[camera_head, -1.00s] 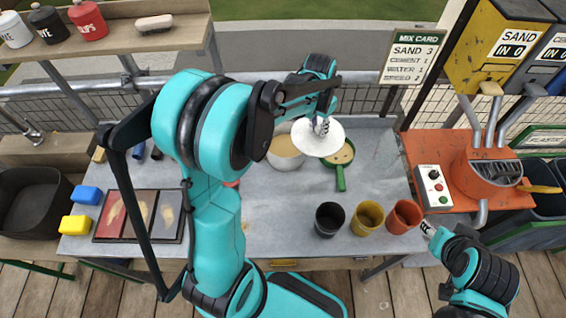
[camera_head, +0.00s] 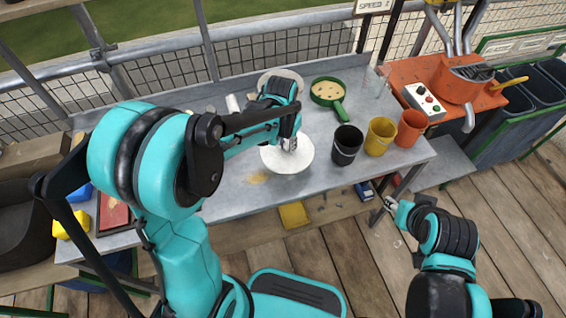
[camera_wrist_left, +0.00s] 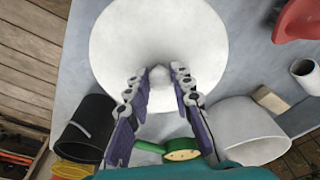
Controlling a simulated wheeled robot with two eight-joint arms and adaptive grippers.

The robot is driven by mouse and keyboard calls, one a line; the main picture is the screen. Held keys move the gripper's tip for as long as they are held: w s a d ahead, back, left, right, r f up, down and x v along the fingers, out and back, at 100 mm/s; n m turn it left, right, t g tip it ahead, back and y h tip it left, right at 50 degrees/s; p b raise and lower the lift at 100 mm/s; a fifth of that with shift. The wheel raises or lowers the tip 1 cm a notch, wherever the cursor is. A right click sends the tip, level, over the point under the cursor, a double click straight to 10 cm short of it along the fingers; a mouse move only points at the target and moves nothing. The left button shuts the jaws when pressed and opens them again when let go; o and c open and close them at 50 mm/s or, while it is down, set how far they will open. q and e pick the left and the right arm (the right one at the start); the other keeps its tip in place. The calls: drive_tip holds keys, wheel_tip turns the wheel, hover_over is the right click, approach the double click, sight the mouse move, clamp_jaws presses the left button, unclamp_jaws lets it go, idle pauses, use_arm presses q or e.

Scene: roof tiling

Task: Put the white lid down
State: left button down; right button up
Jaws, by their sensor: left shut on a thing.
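The round white lid (camera_head: 271,158) is at the front middle of the grey table, left of the black cup. My left gripper (camera_head: 290,146) is above it. In the left wrist view the lid (camera_wrist_left: 150,28) fills the upper middle, and my left gripper (camera_wrist_left: 158,84) is shut on its small knob. The lid looks level and close to the tabletop; I cannot tell whether it touches. A white pot (camera_head: 283,74) stands behind, partly hidden by my gripper; it also shows in the left wrist view (camera_wrist_left: 248,128). My right gripper (camera_head: 388,208) is beyond the table's front edge, its fingers too small to read.
A black cup (camera_head: 346,146), a yellow cup (camera_head: 380,137) and an orange cup (camera_head: 410,129) stand right of the lid. A green pan (camera_head: 329,91) lies behind them. An orange mixer (camera_head: 462,80) is at the right. The table (camera_head: 237,190) has bare room left of the lid.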

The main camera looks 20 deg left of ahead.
sight(286, 151)
use_arm(q)
wheel_tip(286, 151, down, 6)
drive_tip(key=shift+r+b, duration=0.1)
drive_tip(key=shift+b, duration=0.95)
drive_tip(key=shift+r, duration=0.1)
drive_tip(key=shift+f, duration=0.25)
drive_tip(key=c, duration=1.3)
unclamp_jaws()
drive_tip(key=shift+r, duration=0.1)
drive_tip(key=shift+r, duration=0.1)
